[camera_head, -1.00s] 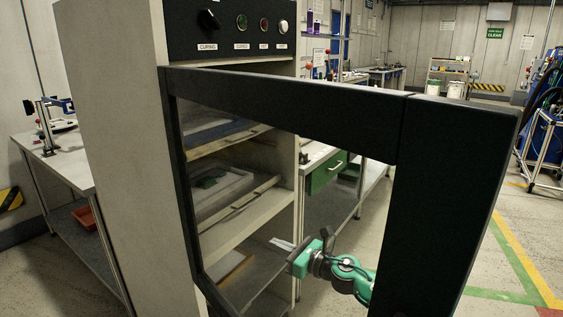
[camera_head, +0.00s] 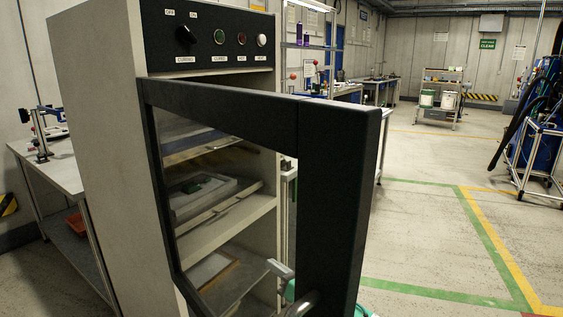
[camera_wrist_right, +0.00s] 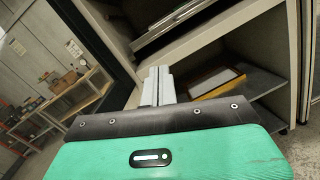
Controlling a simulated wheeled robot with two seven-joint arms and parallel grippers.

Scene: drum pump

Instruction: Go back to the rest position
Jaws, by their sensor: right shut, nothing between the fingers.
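My right gripper (camera_head: 281,268) shows low in the head view, partly covered by the dark frame of the open cabinet door (camera_head: 335,190). Its light grey fingers point left, toward the cabinet's lower shelves, and are seen through the door's window. In the right wrist view the gripper (camera_wrist_right: 158,80) has its two fingers together, with nothing between them. The cabinet's lower shelf, with a wood-edged white panel (camera_wrist_right: 212,80), lies beyond the fingers. My left gripper is in neither view.
The curing cabinet (camera_head: 110,150) has a control panel (camera_head: 210,40) on top and trays (camera_head: 215,200) on its shelves. A grey handle (camera_head: 303,303) shows low on the door. A side bench (camera_head: 55,165) stands at left. Open floor (camera_head: 430,230) lies to the right, before a blue drum trolley (camera_head: 545,145).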

